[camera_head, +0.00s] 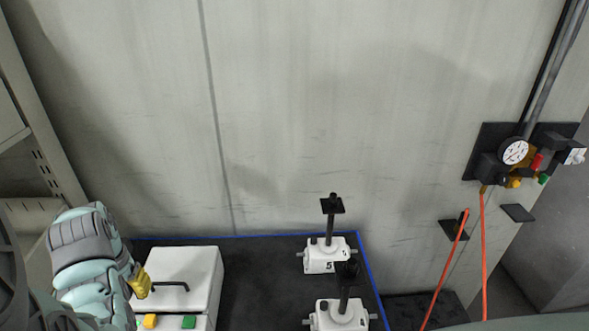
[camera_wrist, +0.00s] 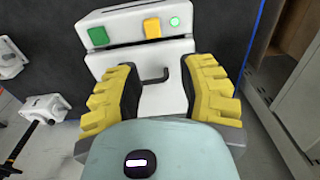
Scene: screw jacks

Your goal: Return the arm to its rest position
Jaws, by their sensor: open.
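My gripper (camera_wrist: 160,100) has yellow ridged fingers. In the wrist view the fingers are spread wide apart with nothing held between them. Beyond them is a white box (camera_wrist: 112,24) with a black handle (camera_wrist: 152,77), a green button, a yellow button and a round green light on its front. In the head view my arm is at the lower left, and a yellow finger (camera_head: 141,281) shows beside the left side of the white box (camera_head: 184,268). I cannot tell whether the finger touches the box or the handle.
Two white screw jacks (camera_head: 325,257) (camera_head: 340,317) stand on a dark blue-edged surface (camera_head: 262,265) right of the box. A gauge panel (camera_head: 514,152) with orange hoses is on the wall at right. A metal shelf frame (camera_head: 42,125) rises at left, close to my arm.

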